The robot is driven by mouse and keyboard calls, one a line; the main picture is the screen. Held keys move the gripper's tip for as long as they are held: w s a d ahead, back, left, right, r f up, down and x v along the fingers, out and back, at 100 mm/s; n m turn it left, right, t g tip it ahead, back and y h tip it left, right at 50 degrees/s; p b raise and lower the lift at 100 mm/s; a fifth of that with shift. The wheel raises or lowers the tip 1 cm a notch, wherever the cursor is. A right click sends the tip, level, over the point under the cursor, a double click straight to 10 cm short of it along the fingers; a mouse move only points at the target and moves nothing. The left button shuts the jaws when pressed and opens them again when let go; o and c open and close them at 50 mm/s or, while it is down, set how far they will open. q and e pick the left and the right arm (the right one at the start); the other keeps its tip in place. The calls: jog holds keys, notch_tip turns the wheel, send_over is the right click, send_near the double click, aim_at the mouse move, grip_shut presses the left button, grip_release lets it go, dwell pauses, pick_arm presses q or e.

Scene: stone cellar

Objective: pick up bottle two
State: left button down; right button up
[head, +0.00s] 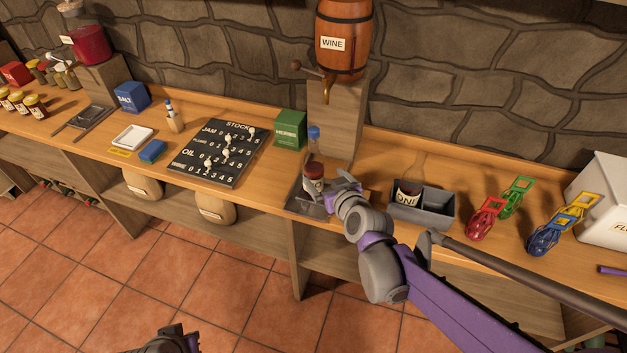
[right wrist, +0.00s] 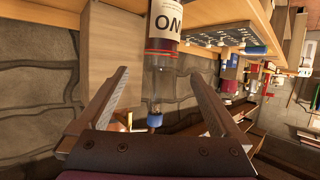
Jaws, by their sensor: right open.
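A clear bottle with a blue cap (head: 314,135) and dark red contents stands on a grey tray (head: 296,204) below the wine barrel. My right gripper (head: 336,187) is open beside its lower part. In the right wrist view the bottle (right wrist: 159,75) appears cap-down between the spread fingers (right wrist: 160,72), with space on both sides. Its white label is cut off there, so I cannot read its whole word. Another bottle, with a label reading ONE (head: 407,196), is in a grey divided bin to the right. My left gripper (head: 172,338) is partly visible at the bottom edge; its jaw opening is unclear.
The wine barrel (head: 343,40) sits on a wooden stand (head: 345,115) behind the bottle. A green box (head: 290,129) and a black stock board (head: 222,150) are left. The grey bin (head: 433,212) and coloured clamps (head: 487,215) are right. Bare counter lies behind the bin.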

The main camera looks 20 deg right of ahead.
aim_at(314, 165)
jog(key=x, duration=0.9)
jog(key=shift+w+f, duration=0.15)
jog(key=shift+w, duration=0.25)
jog(key=shift+c, duration=0.2)
grip_shut()
